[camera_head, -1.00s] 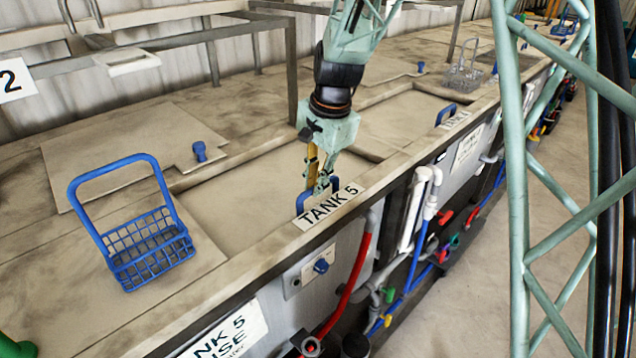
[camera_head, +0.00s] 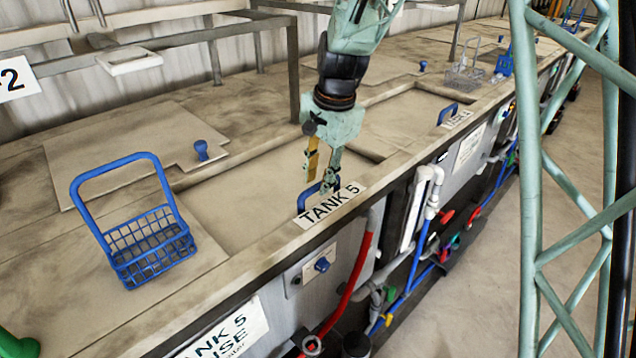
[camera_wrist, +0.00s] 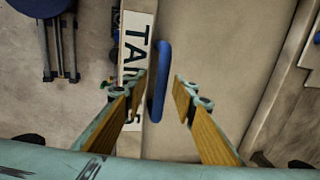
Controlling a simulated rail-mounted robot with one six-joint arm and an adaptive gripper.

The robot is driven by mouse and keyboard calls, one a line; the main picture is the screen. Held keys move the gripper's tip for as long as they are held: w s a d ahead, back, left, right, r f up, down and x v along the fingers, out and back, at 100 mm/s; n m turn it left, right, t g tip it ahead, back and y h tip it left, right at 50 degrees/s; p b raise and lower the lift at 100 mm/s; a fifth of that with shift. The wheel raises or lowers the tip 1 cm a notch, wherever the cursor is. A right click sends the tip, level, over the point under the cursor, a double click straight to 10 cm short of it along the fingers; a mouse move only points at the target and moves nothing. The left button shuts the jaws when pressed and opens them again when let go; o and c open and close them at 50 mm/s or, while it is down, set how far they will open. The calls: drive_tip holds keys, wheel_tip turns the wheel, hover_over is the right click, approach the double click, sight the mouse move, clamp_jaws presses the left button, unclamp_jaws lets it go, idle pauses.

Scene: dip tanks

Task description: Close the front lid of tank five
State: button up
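The front lid of tank five (camera_head: 245,195) is a beige panel that lies flat in the tank top. Its blue handle (camera_head: 307,198) stands at the front edge, just behind the "TANK 5" label (camera_head: 331,204). My gripper (camera_head: 322,184) points down just above this handle. In the wrist view, my gripper (camera_wrist: 164,82) is open, and the blue handle (camera_wrist: 160,85) shows in the gap between its fingers, apart from both. The gripper partly hides the handle in the head view.
A blue wire basket (camera_head: 150,240) stands on the tank top at left. A rear lid with a blue knob (camera_head: 201,150) lies behind. Metal frame rails (camera_head: 210,38) stand at the back. Hoses and pipes run down the tank front. The floor at right is clear.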

wheel_tip(320, 180, up, 10)
drive_tip(key=s+d, duration=0.1)
drive_tip(key=shift+s+d, duration=0.25)
drive_tip(key=shift+d, duration=0.05)
drive_tip(key=shift+r, duration=0.1)
idle(0.5)
drive_tip(key=s+d+r+n+t+b, duration=0.1)
drive_tip(key=s+d+r+n, duration=0.1)
drive_tip(key=s+d+r, duration=0.5)
drive_tip(key=s+d+r+n+b, duration=0.1)
drive_tip(key=s+d+r+n, duration=0.1)
drive_tip(key=s+d, duration=0.75)
drive_tip(key=s+d+f+n, duration=0.1)
drive_tip(key=s+d, duration=0.2)
drive_tip(key=s, duration=0.5)
drive_tip(key=s+d+n+t+h, duration=0.1)
drive_tip(key=s+d, duration=0.2)
drive_tip(key=s, duration=0.5)
drive_tip(key=s+d+f+n+b, duration=0.1)
drive_tip(key=s+d+n, duration=0.1)
drive_tip(key=s, duration=0.7)
drive_tip(key=shift+d+f+t+h, duration=0.3)
drive_tip(key=shift+d, duration=0.1)
